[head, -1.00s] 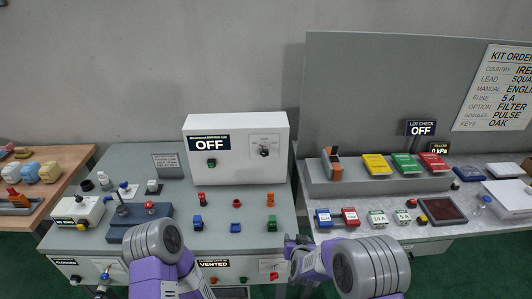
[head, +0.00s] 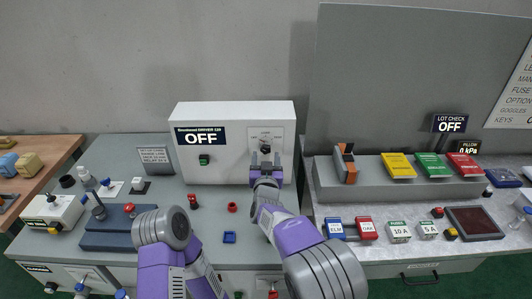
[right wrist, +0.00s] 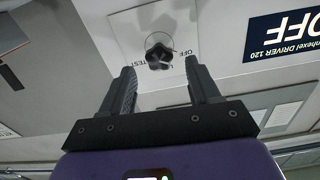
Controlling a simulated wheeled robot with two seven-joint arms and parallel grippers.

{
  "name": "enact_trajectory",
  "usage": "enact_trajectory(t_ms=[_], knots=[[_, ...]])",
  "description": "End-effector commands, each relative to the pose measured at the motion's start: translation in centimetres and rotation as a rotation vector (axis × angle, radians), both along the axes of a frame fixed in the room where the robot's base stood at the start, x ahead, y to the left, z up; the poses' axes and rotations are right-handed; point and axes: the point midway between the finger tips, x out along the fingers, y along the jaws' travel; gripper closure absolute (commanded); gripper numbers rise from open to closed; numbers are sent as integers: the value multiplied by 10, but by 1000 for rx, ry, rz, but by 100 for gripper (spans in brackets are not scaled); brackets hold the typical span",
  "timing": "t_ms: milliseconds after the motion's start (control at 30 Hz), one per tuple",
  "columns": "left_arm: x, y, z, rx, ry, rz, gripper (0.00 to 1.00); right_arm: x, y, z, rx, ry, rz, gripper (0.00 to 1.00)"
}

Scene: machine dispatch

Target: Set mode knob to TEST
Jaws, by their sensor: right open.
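The dark lobed mode knob (head: 265,147) is on a pale label plate on the front of the white driver box (head: 228,170). In the right wrist view the knob (right wrist: 158,54) shows just ahead of my fingertips, with the words TEST and OFF upside down around it. My right gripper (head: 264,160) is open, one finger on each side of the knob's line, apart from it as far as I can see. The gripper (right wrist: 160,72) holds nothing. I cannot tell the knob's exact pointing. The box's display (head: 200,136) reads OFF. My left gripper does not show.
A green button (head: 204,160) is on the box's left. Red and blue parts (head: 229,237) lie on the grey bench before it. The right bench has a rack with yellow (head: 398,166), green and red cases. The lot check sign (head: 450,123) reads OFF.

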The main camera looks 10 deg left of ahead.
Motion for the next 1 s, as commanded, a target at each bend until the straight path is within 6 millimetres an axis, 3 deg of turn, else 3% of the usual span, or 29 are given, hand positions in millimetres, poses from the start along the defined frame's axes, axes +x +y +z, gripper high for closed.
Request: enact_trajectory(t_ms=[300, 700, 1000], knots=[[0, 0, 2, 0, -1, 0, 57, 30, 6, -1, 0, 2, 0, 39], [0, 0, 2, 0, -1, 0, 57, 34, 6, -1, 0, 2, 0, 40], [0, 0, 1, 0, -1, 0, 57, 33, 6, -1, 0, 2, 0, 86]])
